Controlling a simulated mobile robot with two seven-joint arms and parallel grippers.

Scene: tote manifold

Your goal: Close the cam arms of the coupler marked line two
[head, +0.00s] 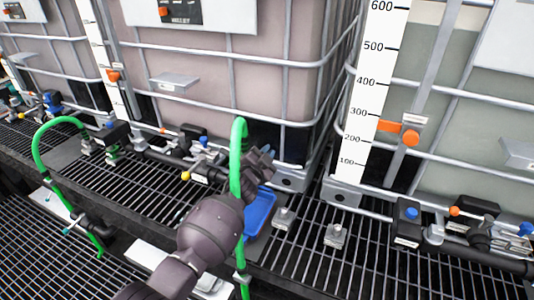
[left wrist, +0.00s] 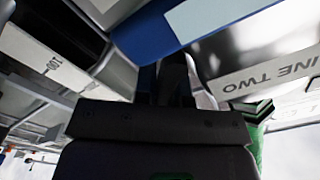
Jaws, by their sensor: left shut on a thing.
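My left gripper (head: 262,168) reaches in from the bottom middle of the head view, just right of the upright green hose (head: 237,155). Its dark fingers (left wrist: 165,82) are close together in the left wrist view. They are shut on a small part, apparently a cam arm, which they hide almost fully. My right gripper is not in view.
A blue tray (head: 261,214) lies on the grating below my gripper. Large caged totes (head: 225,75) stand behind. A yellow-knobbed valve (head: 197,173) is to the left, and another green hose (head: 40,150) arches farther left. The grating (head: 310,255) front right is mostly clear.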

